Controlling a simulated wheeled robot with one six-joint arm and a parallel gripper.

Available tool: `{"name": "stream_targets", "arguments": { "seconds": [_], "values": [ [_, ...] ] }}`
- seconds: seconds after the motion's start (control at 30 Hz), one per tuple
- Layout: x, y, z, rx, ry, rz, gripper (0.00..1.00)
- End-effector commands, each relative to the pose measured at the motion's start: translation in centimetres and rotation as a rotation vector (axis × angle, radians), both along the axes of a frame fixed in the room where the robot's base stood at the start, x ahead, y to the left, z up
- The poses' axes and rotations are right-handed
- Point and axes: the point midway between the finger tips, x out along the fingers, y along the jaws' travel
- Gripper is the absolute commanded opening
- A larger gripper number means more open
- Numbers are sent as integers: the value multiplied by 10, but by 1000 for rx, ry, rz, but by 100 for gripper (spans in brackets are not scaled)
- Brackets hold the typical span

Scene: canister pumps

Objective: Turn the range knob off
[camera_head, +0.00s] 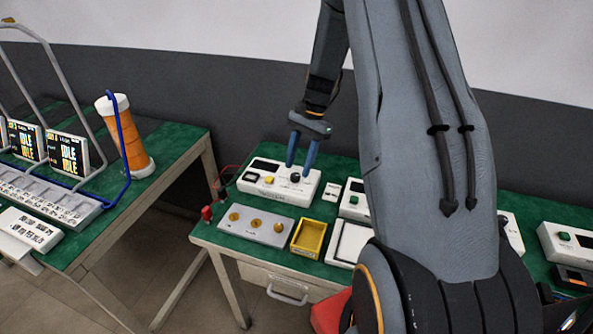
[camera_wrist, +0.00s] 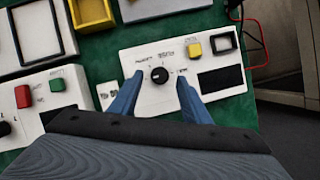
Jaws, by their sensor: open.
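The range knob (camera_wrist: 159,75) is a round black dial with a pale pointer mark on a white instrument box (camera_wrist: 140,56). In the wrist view it sits near the middle, with small printed labels around it that are too small to read surely. The box also shows in the head view (camera_head: 262,189), on the green bench. My gripper (camera_wrist: 156,82) is open, its two blue fingers on either side of the knob with gaps to it. In the head view, my gripper (camera_head: 299,166) points down at the box's right part. Whether the fingertips touch the panel I cannot tell.
The box also carries a yellow button (camera_wrist: 194,49) and a dark display (camera_wrist: 221,80). A grey plate with brass discs (camera_head: 256,226), a yellow tray (camera_head: 308,238) and another white box with a green button (camera_head: 355,200) stand close by. My arm hides the bench's middle.

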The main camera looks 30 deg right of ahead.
Motion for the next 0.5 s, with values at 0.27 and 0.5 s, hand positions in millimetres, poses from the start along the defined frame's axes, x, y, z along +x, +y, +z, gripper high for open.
{"name": "stream_targets", "arguments": {
  "seconds": [0.27,0.5],
  "values": [
    [7,-16,38,-1,-2,-1,43],
    [8,-19,50,0,-1,0,43]
  ]
}}
